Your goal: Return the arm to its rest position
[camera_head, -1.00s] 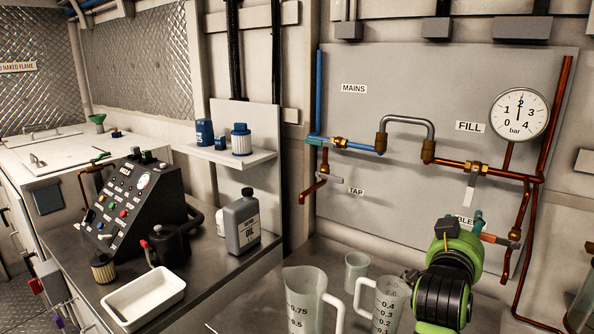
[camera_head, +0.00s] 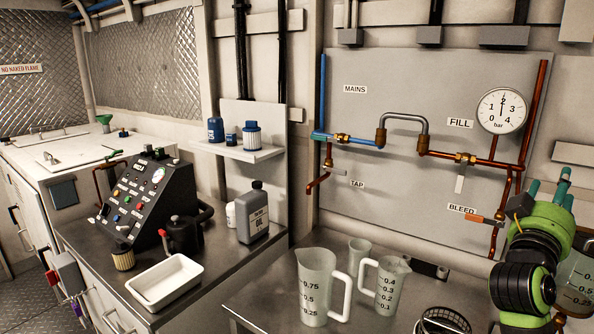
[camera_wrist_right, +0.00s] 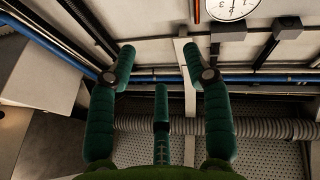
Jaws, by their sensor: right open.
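My right arm, green and black, rises at the lower right of the head view. Its right gripper (camera_head: 552,182) has teal fingers that are spread and empty, pointing up, to the right of the bleed valve (camera_head: 487,219). In the right wrist view the gripper (camera_wrist_right: 159,52) has its teal fingers apart with nothing between them. Pipes and a ribbed hose lie beyond them. My left arm and gripper do not show.
The wall panel (camera_head: 430,75) carries pipes, valves and a gauge (camera_head: 502,110). Below it on the worktop stand a large jug (camera_head: 316,285), a smaller jug (camera_head: 384,288) and a mesh cup (camera_head: 442,322). A graduated container (camera_head: 578,285) is partly hidden by my arm.

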